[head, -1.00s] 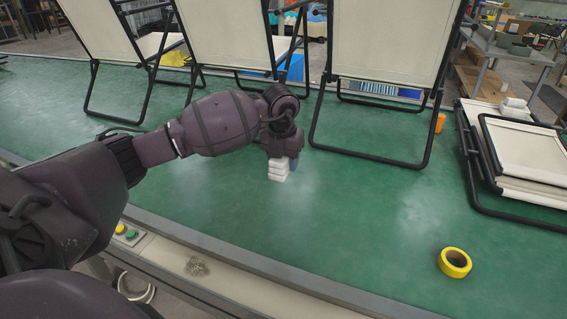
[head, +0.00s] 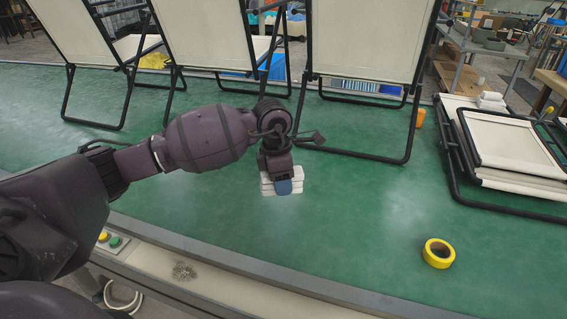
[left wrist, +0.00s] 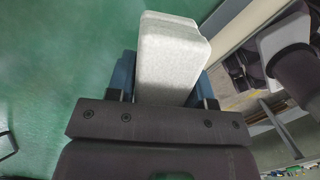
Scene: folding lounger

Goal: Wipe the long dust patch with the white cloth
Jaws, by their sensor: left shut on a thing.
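The white cloth (head: 267,185), a thick folded pad, is in my left gripper (head: 283,183) over the green bench top (head: 370,205). It looks to be at or very near the surface; contact cannot be told for certain. In the left wrist view the cloth (left wrist: 172,58) stands between the blue fingers of the left gripper (left wrist: 168,85), which are shut on it. A faint pale haze, likely the dust patch (head: 325,185), shows on the green beside the cloth. Its edges are unclear, and the arm hides part of the surface. My right gripper is not in view.
Cream loungers with black frames (head: 365,40) stand along the back. Folded lounger frames (head: 510,150) lie at the right. A yellow tape roll (head: 438,253) sits at the front right. A button box (head: 112,241) is by the front edge. The green between cloth and tape is clear.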

